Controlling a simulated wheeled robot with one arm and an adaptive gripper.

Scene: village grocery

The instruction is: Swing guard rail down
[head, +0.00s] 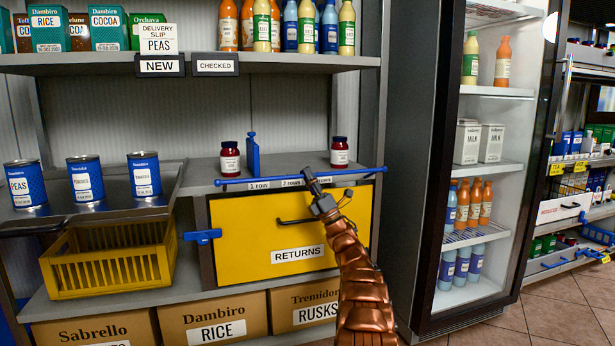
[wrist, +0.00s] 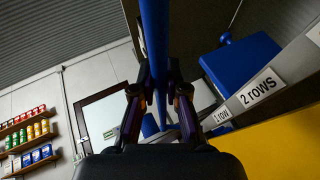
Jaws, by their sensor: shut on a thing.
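The guard rail (head: 245,181) is a thin blue bar. It runs nearly level across the front of the middle shelf, just above the row labels, in the head view. My gripper (head: 311,181) is at about the middle of the rail and shut on it. In the wrist view the rail (wrist: 154,35) runs down between the two fingers of my gripper (wrist: 153,90). The finger contact is partly dark there. Behind the rail stand two dark red jars (head: 230,161) (head: 340,153) and an upright blue piece (head: 253,156).
A yellow RETURNS door (head: 245,235) with a dark handle is below the rail, with a blue lever (head: 203,237) at its left. Blue cans stand on a tray (head: 100,217) at left, above a yellow crate (head: 110,262). A glass-front fridge (head: 415,180) stands close at right.

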